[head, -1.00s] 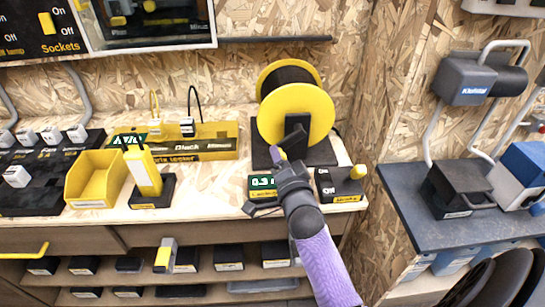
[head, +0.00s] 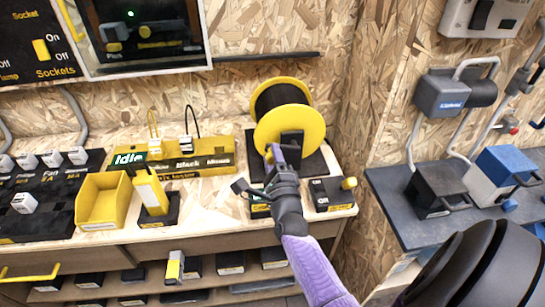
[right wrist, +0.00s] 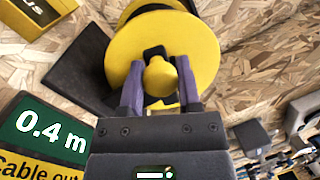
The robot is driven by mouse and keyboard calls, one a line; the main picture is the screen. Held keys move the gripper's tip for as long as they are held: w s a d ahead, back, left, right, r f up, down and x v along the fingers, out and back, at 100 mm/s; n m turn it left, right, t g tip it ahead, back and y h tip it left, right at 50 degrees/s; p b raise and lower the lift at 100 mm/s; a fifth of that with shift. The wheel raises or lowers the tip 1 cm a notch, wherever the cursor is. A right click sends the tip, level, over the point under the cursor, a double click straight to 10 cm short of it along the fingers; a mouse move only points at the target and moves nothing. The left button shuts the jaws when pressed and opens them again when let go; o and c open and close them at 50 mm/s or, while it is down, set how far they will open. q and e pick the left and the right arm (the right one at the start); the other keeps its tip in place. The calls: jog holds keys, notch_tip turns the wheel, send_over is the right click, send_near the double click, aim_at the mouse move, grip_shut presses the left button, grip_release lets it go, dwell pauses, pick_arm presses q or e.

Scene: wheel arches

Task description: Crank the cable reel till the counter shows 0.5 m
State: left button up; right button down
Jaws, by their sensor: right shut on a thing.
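The cable reel (head: 290,130) has yellow flanges and a dark drum, and stands on a black base at the back of the bench. My right gripper (head: 270,155) is at the lower left of its front flange. In the right wrist view its purple fingers stand on both sides of the yellow crank knob (right wrist: 160,77), shut on it. The green counter (right wrist: 45,132) reads 0.4 m in the right wrist view, above a yellow "Cable out" label. In the head view my gripper and wrist hide most of the counter. My left gripper is not in view.
A black box with a yellow knob (head: 332,194) stands close right of my wrist. To the left are a yellow device (head: 150,190) in a stand, an open yellow bin (head: 102,200) and a display reading "Idle" (head: 129,158). A blue-grey side bench (head: 400,205) is at the right.

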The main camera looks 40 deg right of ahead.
aim_at(293, 141)
jog(key=m, duration=0.1)
jog(key=r+m, duration=0.1)
jog(key=m+h, duration=0.1)
jog(key=shift+s+d+r+m+p, duration=0.15)
jog(key=shift+d+r+m+p, duration=0.1)
jog(key=shift+r+m+p, duration=0.05)
jog(key=m, duration=0.1)
jog(key=r+m+h, duration=0.1)
jog(key=m, duration=0.1)
jog(key=shift+s+d+g, duration=0.2)
jog(key=shift+d+g, duration=0.15)
jog(key=shift+g, duration=0.05)
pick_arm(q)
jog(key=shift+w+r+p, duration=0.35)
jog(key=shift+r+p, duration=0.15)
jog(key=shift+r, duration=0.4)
pick_arm(e)
jog(key=m, duration=0.2)
jog(key=s+d+r+m+g+h, duration=0.1)
jog(key=m, duration=0.2)
jog(key=d+m, duration=0.1)
jog(key=m, duration=0.2)
jog(key=shift+s+d+r+g, duration=0.2)
jog(key=shift+s+r+g, duration=0.1)
jog(key=shift+r, duration=0.05)
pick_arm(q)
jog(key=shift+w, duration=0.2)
pick_arm(e)
jog(key=shift+d, duration=0.1)
